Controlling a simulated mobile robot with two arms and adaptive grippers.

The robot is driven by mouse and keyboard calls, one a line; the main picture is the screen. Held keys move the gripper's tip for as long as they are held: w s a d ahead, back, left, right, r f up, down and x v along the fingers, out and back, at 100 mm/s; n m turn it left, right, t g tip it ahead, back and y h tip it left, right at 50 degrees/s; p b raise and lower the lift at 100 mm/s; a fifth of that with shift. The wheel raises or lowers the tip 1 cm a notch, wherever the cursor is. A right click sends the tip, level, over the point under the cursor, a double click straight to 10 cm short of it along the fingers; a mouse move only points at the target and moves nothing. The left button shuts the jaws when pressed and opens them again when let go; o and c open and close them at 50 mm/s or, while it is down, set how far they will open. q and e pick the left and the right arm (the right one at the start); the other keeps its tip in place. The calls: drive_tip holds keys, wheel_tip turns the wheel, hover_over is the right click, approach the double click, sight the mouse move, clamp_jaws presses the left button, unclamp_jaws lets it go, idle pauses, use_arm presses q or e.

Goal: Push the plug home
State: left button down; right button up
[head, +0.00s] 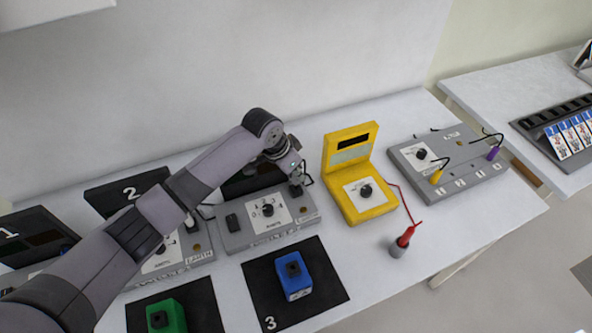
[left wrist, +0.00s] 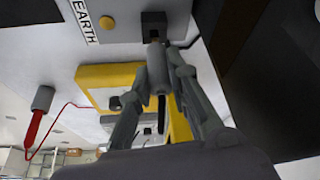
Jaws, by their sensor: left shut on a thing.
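My left gripper (head: 297,182) comes down at the right end of the grey station box (head: 235,241) with a dial and an EARTH label. In the left wrist view my left gripper (left wrist: 163,80) is shut on a grey plug (left wrist: 156,62). The plug's front end meets a dark square socket (left wrist: 153,20) on the box, beside an orange button. I cannot tell how deep it sits. A dark cable end points back between the fingers. In the head view the fingers mostly hide the plug. My right gripper is not in view.
A yellow meter (head: 368,207) stands close to the right, with a red lead to a red probe (head: 405,237) in a grey holder. A grey panel (head: 460,182) with leads lies beyond. A blue block (head: 294,275) sits on the front black mat (head: 330,288), a green block (head: 166,316) left of it.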

use_arm(q)
drive_tip(key=shift+f+b, duration=0.4)
drive_tip(key=shift+f, duration=1)
drive_tip(key=c, duration=1.4)
unclamp_jaws()
drive_tip(key=shift+c, duration=0.2)
drive_tip(key=v, duration=1.2)
